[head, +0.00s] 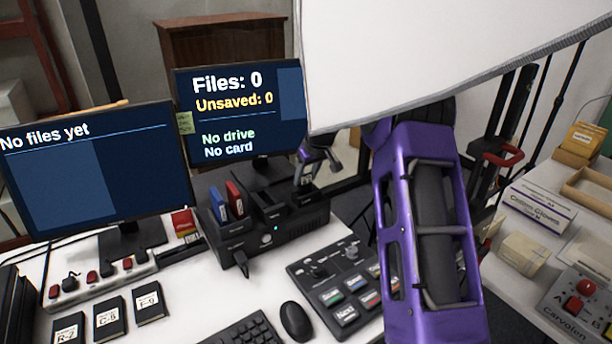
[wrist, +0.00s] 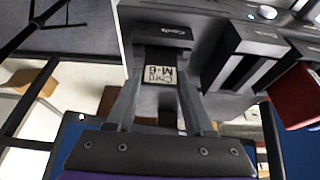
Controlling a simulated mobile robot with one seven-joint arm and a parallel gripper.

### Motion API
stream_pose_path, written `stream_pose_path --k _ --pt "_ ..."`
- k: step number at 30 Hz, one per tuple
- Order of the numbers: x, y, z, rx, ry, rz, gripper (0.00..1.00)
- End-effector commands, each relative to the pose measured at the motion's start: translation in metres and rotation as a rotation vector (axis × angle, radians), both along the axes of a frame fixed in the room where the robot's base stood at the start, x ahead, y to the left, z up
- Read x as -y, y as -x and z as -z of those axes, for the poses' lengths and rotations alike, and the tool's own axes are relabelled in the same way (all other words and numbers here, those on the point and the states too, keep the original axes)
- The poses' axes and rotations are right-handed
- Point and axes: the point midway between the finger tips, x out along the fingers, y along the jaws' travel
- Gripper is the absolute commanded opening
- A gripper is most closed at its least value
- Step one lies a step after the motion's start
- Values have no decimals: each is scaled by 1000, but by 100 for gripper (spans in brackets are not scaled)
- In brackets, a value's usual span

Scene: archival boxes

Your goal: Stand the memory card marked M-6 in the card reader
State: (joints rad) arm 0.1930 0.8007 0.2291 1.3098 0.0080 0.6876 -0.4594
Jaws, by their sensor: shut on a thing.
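My gripper (head: 309,178) is shut on the memory card M-6 (wrist: 163,76), a dark card with a white label, in the wrist view. The card sits between both fingers, with its far end at the black block lettered like "Cards" (wrist: 160,34), the card reader. I cannot tell whether the card's end is inside the slot or just over it. In the head view my gripper is over the right end of the black dock (head: 285,238), and the card is too small to make out clearly. The middle screen (head: 238,110) reads "No card".
A blue drive (head: 219,204) and a red drive (head: 235,197) stand in the dock's left part. A button panel (head: 340,285), a mouse (head: 296,321) and a keyboard (head: 240,330) lie in front. Several labelled black cases, one marked F-9 (head: 148,302), lie at left.

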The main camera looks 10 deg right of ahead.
Motion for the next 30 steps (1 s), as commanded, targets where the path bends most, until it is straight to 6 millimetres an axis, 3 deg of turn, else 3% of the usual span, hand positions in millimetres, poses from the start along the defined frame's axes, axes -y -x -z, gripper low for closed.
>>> stream_pose_path --k 26,27,30 --pt "0 0 19 -1 0 0 1" --pt "0 0 19 -1 0 0 54" --pt "0 0 18 -1 0 0 72"
